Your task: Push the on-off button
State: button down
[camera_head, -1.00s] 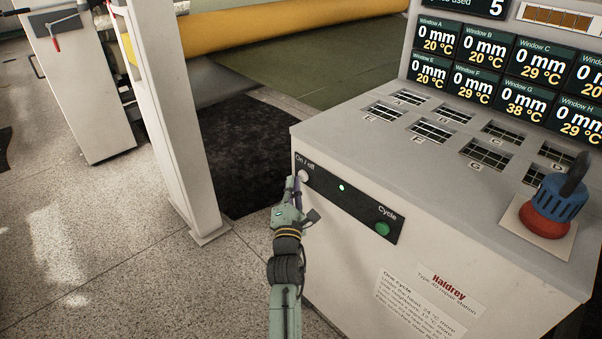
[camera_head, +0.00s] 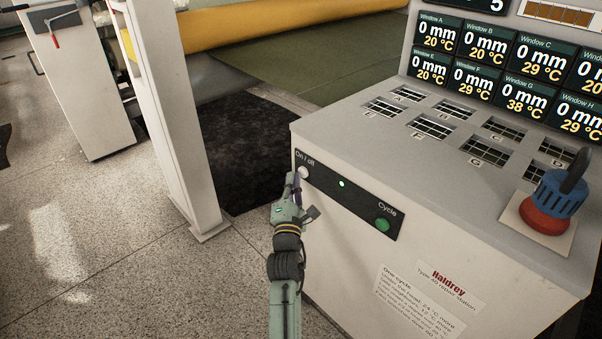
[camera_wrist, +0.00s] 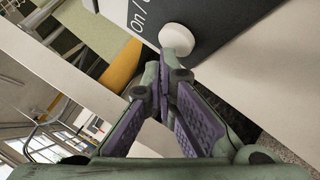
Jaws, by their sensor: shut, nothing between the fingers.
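The white round on-off button (camera_head: 303,172) sits at the left end of the dark panel (camera_head: 345,197) on the station's front, under the "On / off" label. In the wrist view the button (camera_wrist: 177,39) is just beyond my fingertips. My gripper (camera_head: 293,180) is shut and empty, its tips at the button's lower left in the head view. In the wrist view the gripper (camera_wrist: 163,62) has its purple-padded fingers closed to a point near the button's lower edge. I cannot tell whether the tips touch it. A small green light (camera_head: 342,183) is lit on the panel.
A green Cycle button (camera_head: 382,225) is at the panel's right end. A blue and red tool (camera_head: 551,200) stands on the station top, beside several grated windows. A white post (camera_head: 170,110) stands left of my arm.

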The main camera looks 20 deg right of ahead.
jog(key=shift+d+r+p, duration=0.15)
jog(key=shift+d+p, duration=0.05)
jog(key=shift+p, duration=0.35)
jog(key=shift+w+d+p, duration=0.15)
jog(key=shift+d+p, duration=0.1)
jog(key=shift+p, duration=0.15)
jog(key=shift+a+f, duration=0.1)
jog(key=shift+f, duration=0.1)
jog(key=shift+s+a+r+b, duration=0.1)
jog(key=shift+s+a+b, duration=0.15)
jog(key=shift+b, duration=0.2)
jog(key=s+a+b, duration=0.2)
jog(key=a+b, duration=0.3)
jog(key=shift+a, duration=0.4)
